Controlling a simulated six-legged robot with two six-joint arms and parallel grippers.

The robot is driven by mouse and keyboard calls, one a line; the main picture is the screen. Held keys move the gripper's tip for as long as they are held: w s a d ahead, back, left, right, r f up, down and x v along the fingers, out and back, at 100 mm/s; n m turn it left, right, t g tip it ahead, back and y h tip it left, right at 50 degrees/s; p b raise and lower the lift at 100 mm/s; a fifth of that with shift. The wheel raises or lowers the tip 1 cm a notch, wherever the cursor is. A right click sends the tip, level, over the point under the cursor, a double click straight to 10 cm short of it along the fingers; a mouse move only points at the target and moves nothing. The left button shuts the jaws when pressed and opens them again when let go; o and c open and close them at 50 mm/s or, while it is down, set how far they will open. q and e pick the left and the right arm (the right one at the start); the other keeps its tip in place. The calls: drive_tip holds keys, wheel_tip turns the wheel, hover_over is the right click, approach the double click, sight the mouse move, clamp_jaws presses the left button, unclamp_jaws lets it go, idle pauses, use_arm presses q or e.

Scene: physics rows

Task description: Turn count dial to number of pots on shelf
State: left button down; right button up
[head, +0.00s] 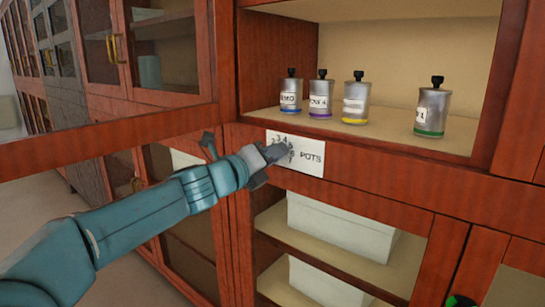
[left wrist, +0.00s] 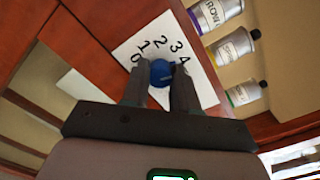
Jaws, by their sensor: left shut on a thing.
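A white card (head: 312,168) marked POTS is fixed on the red-brown rail below the open shelf; in the left wrist view the card (left wrist: 205,90) shows digits around a blue dial knob (left wrist: 161,71). My left gripper (head: 274,154) is at the card. In the left wrist view its fingers (left wrist: 159,78) are shut on the knob, one on each side. Where the dial points cannot be told. Several metal pots with black knobs stand upright in a row: blue-banded (head: 290,95), purple-banded (head: 320,98), yellow-banded (head: 355,101) and, farther right, green-banded (head: 432,113). The right gripper is not seen.
An open glass-paned door (head: 100,138) stretches across the left behind my left arm. Below the rail, white boxes (head: 335,227) stand on lower shelves. A black and green part at the bottom right edge is unclear. More cabinets line the left.

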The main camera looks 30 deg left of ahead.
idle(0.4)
use_arm(q)
drive_tip(key=c, duration=0.9)
unclamp_jaws()
drive_tip(key=shift+o, duration=0.2)
drive_tip(key=shift+s, duration=0.1)
drive_tip(key=s+a+p, duration=0.1)
drive_tip(key=s, duration=1.5)
drive_tip(key=shift+a+p, duration=0.15)
drive_tip(key=shift+p, duration=0.2)
